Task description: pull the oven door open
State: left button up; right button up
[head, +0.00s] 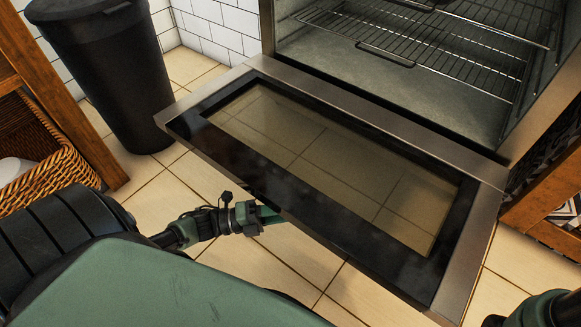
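The oven door (400,128) is swung down, close to level, with its glass window (330,165) facing up. The oven cavity (400,90) behind it is open to view. My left gripper (266,214) is at the door's outer edge, left of its middle. Its fingers go out of sight at or under that edge, so I cannot tell whether they are open, shut or touching the door. Part of my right arm shows at the bottom right corner, and its gripper is outside the picture.
Wire racks (420,50) are inside the oven. A black bin (108,75) stands on the tiled floor at the left, beside a wooden shelf with a wicker basket (50,165). Another wooden shelf (545,205) is right of the oven. Floor (250,270) shows below the door.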

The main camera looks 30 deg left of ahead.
pick_arm(q)
grip_shut()
dwell(1.4)
